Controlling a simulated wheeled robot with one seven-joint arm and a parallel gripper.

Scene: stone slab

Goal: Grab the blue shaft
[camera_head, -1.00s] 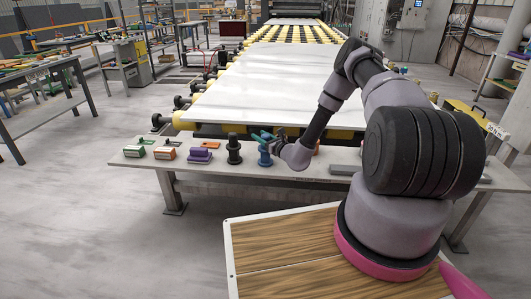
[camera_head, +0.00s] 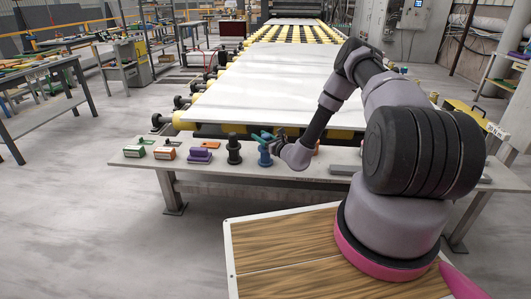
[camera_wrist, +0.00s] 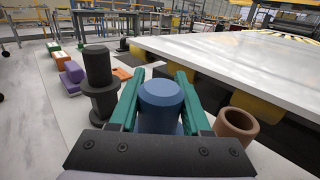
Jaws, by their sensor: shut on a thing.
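The blue shaft (camera_wrist: 160,100) stands upright between the two green fingers of my gripper (camera_wrist: 158,88) in the wrist view. The fingers are shut on it, one on each side. In the head view the blue shaft (camera_head: 265,158) is on the grey bench, just right of the black shaft, partly hidden by my gripper (camera_head: 268,139). Its lower part is hidden behind the gripper body in the wrist view.
A black flanged shaft (camera_wrist: 100,80) stands close on the left, and a brown hollow cylinder (camera_wrist: 237,128) on the right. Purple (camera_head: 199,156), orange (camera_head: 165,153) and green (camera_head: 134,151) pieces lie farther left on the bench (camera_head: 225,172). A large pale slab (camera_head: 265,85) on rollers lies behind.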

